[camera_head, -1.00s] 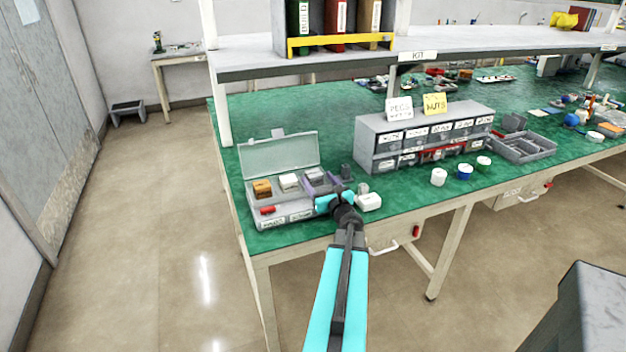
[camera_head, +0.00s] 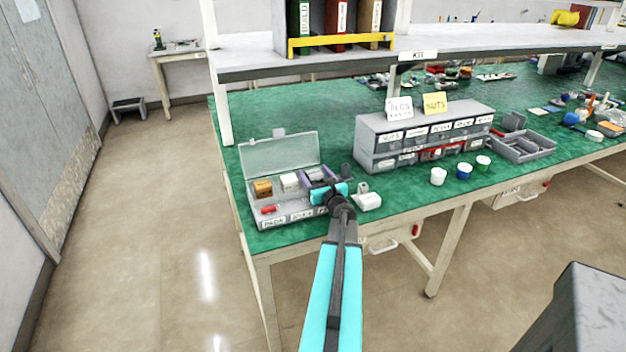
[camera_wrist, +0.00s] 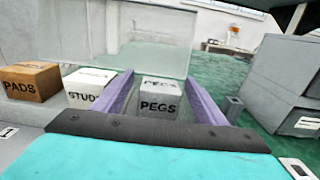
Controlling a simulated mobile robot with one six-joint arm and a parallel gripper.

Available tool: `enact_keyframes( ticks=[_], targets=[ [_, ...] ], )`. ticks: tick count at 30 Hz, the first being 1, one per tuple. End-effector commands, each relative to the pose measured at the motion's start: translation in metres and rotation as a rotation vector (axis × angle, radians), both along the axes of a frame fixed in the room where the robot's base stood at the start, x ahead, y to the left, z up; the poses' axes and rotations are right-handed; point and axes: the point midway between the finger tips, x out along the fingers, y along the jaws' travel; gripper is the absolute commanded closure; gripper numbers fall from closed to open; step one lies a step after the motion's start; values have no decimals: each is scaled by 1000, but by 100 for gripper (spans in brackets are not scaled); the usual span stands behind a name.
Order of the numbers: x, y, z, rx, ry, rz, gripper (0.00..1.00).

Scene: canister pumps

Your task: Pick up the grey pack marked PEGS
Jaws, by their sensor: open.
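The grey pack marked PEGS (camera_wrist: 160,103) shows in the wrist view, in the right part of the open organizer box (camera_head: 277,218). My gripper (camera_wrist: 158,85) is open, with its two purple fingers on either side of the pack in the picture. I cannot tell whether the fingers touch it. In the head view my gripper (camera_head: 317,179) is over the right end of the box, and the pack is hidden there or too small to tell apart.
The orange-brown PADS pack (camera_wrist: 31,80) and white STUDS pack (camera_wrist: 91,88) sit to the left in the box. The box's clear lid (camera_head: 280,155) stands open behind. A grey drawer cabinet (camera_head: 425,138) and a white container (camera_head: 367,201) are to the right.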

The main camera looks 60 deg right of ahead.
Motion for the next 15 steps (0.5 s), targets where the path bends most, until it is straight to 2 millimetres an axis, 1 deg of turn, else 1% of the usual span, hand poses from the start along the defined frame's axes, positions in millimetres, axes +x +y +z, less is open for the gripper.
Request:
enact_keyframes(
  ticks=[5, 8, 9, 13, 15],
  targets=[
    [0, 0, 0, 0, 0, 0, 34],
    [0, 0, 0, 0, 0, 0, 50],
    [0, 0, 0, 0, 0, 0, 56],
    [-1, 0, 0, 0, 0, 0, 78],
    [-1, 0, 0, 0, 0, 0, 80]
  ],
)
